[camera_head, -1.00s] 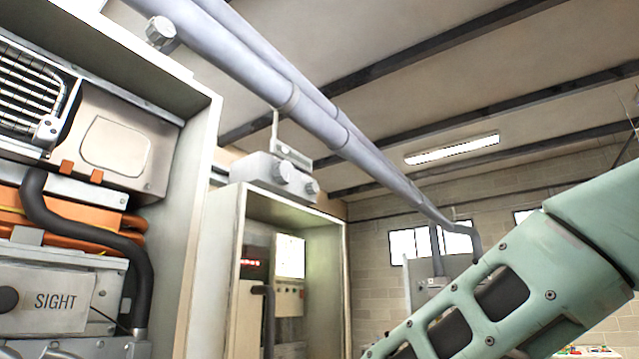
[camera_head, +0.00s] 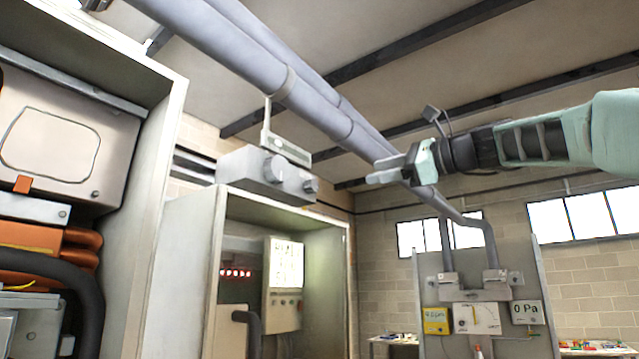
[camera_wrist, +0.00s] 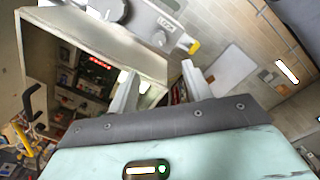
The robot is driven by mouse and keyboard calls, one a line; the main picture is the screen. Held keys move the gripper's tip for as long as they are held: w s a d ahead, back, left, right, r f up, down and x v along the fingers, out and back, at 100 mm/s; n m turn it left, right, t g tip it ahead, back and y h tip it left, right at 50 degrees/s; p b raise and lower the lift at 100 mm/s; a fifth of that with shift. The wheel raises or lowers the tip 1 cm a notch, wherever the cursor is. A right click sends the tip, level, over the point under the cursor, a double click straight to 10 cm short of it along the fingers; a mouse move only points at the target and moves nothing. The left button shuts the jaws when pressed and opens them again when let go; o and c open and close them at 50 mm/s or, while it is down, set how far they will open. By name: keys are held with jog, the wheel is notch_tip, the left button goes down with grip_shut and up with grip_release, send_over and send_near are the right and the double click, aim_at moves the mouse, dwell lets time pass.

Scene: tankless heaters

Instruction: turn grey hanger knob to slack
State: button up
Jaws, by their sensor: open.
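A grey hanger box (camera_head: 245,172) hangs by a bracket under the ceiling pipes, above a cabinet. It carries a larger round grey knob (camera_head: 275,169) and a smaller knob (camera_head: 311,186) at its right end. In the wrist view, the large round knob (camera_wrist: 109,9) is at the top edge, partly cut off, and a smaller grey knob (camera_wrist: 184,42) sits nearer the middle. Which one the task names I cannot tell. My gripper (camera_head: 384,173) is to the right of the box in the head view, apart from it. In the wrist view its fingers (camera_wrist: 160,84) are spread and empty.
Two grey pipes (camera_head: 300,98) run along the ceiling close to my gripper. An open cabinet (camera_head: 180,260) stands below the box. Another open heater cabinet (camera_head: 150,150) is at left. A gauge panel (camera_head: 477,318) stands at lower right. A yellow tip (camera_wrist: 194,47) shows beside the smaller knob.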

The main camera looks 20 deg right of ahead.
aim_at(316, 186)
jog(key=p+x, duration=0.6)
jog(key=x, duration=0.8)
jog(key=shift+w+a, duration=0.2)
jog(key=shift+w+a+p, duration=0.35)
jog(key=shift+w+a, duration=0.05)
jog(key=shift+w, duration=0.05)
jog(key=shift+f, duration=0.1)
jog(key=c, duration=1)
